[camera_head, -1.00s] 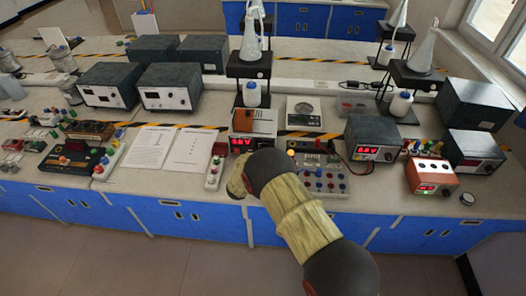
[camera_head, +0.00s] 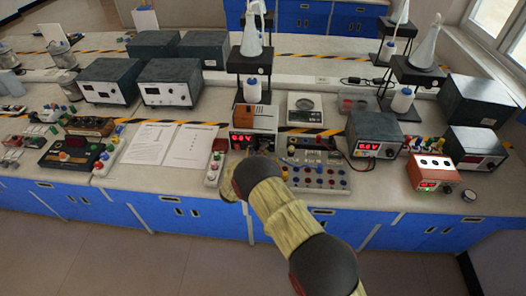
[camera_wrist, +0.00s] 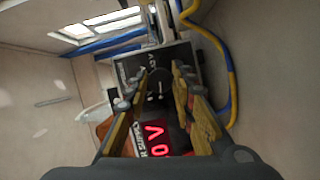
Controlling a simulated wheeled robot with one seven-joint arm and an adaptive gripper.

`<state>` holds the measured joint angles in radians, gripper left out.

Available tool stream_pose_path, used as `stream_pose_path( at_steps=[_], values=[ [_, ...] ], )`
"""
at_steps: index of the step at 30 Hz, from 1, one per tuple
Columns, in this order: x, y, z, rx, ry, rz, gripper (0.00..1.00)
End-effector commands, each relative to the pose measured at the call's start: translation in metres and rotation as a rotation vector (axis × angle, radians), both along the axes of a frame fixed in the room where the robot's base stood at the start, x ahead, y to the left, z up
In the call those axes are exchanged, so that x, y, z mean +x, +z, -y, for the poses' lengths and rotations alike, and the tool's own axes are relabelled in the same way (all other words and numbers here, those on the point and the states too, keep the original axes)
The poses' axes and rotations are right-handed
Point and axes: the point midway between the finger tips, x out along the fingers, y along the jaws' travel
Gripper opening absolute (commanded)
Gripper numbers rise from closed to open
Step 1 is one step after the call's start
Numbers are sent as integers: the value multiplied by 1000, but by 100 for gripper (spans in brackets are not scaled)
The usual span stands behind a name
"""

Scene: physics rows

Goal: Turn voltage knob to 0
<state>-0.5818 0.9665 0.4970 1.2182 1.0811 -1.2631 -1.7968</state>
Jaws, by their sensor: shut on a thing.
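A power supply with a red lit display (camera_head: 241,137) stands near the front middle of the bench, with its front partly behind my arm. In the wrist view its dark front panel (camera_wrist: 131,69) appears turned, with the red display (camera_wrist: 157,137) below. A dark round knob (camera_wrist: 157,86) on that panel sits between my fingers. My gripper (camera_wrist: 165,77) has yellowish fingers and is shut on the knob. The knob's pointer and exact setting are too small to read. In the head view my gripper is mostly hidden by my arm.
A board with several coloured knobs (camera_head: 318,173) stands close right of my arm. Another supply with a red display (camera_head: 371,137) is farther right. Paper sheets (camera_head: 190,146) lie at left. Blue and yellow cables (camera_wrist: 232,75) run beside the panel.

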Motion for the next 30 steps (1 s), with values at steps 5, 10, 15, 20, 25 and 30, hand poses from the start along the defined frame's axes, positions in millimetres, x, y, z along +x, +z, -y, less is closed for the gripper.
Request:
stream_pose_path(
  at_steps=[5,10,15,20,25,30],
  values=[
    [0,-1,-2,-13,5,-3,0],
    [0,-1,-2,-13,5,-3,0],
    [0,-1,-2,-13,5,-3,27],
    [0,-1,-1,-12,3,-2,36],
    [0,0,-1,-11,2,-1,43],
    [0,0,-1,-11,1,-2,43]
  ],
)
